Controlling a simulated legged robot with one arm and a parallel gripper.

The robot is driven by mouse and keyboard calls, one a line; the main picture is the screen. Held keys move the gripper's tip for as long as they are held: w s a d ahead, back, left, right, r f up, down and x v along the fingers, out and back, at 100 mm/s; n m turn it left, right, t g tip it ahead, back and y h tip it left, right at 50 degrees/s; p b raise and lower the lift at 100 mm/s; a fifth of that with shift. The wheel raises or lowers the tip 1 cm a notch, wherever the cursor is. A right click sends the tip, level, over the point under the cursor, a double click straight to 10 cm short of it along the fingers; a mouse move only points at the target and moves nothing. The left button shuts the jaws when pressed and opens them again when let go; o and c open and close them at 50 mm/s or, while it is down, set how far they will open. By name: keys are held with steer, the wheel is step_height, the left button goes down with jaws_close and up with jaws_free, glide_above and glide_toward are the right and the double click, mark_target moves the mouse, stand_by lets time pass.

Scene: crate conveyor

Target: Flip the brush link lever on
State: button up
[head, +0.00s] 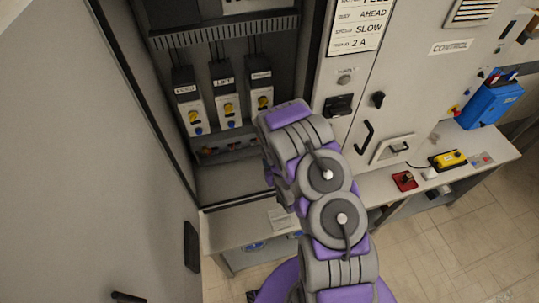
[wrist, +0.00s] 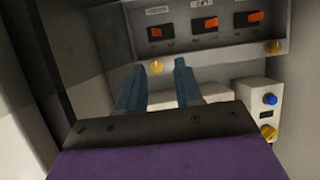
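Three orange-red levers sit in dark slots on a grey panel (wrist: 180,52) ahead in the wrist view: a left lever (wrist: 155,32), a middle lever (wrist: 206,23) and a right lever (wrist: 255,16). Their labels are too small to read, so I cannot tell which is the brush link lever, nor its position. My gripper (wrist: 158,66) points at the panel's lower left, below the left and middle levers. In the head view my arm hides the gripper.
A yellow knob (wrist: 156,67) shows between the fingertips. A unit with a blue button (wrist: 270,99) stands at right. In the head view, three drive units with yellow knobs (head: 228,106) hang inside the open cabinet, whose walls are close around. A control door (head: 415,90) is at right.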

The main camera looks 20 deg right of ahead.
steer(key=shift+p+v, duration=1.15)
steer(key=shift+p, duration=0.05)
